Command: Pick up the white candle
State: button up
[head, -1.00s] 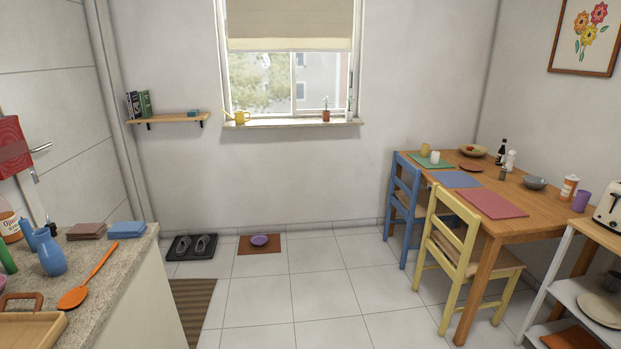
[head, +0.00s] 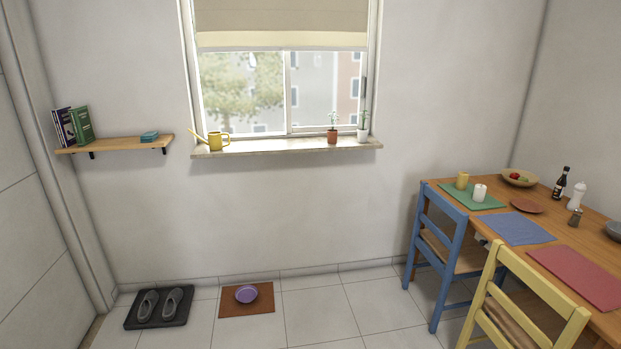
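The white candle (head: 479,193) is a short upright cylinder. It stands on the green placemat (head: 465,200) at the far left end of the wooden table (head: 548,207). A yellow cup (head: 462,180) stands just behind and left of it. Nothing hides the candle in the head view. My gripper does not show in the head view.
A blue chair (head: 448,262) and a yellow chair (head: 520,306) stand along the table's near left side. A brown plate (head: 527,206), fruit bowl (head: 519,178) and dark bottle (head: 560,183) are near the candle.

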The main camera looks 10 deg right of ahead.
aim_at(479, 193)
jog(key=i+z, duration=0.15)
jog(key=i, duration=0.75)
jog(key=i+j+z, duration=0.1)
jog(key=i, duration=0.8)
jog(key=i+z, duration=0.3)
jog(key=z, duration=0.15)
jog(key=i+j+z, duration=0.15)
jog(key=i+z, duration=0.25)
jog(key=i+j+z, duration=0.2)
jog(key=z, duration=0.25)
jog(key=i+j+z, duration=0.25)
jog(key=z, duration=0.15)
jog(key=i+j+z, duration=0.3)
jog(key=z, duration=0.15)
jog(key=i+j+z, duration=0.2)
jog(key=j+z, duration=0.25)
jog(key=j, duration=0.15)
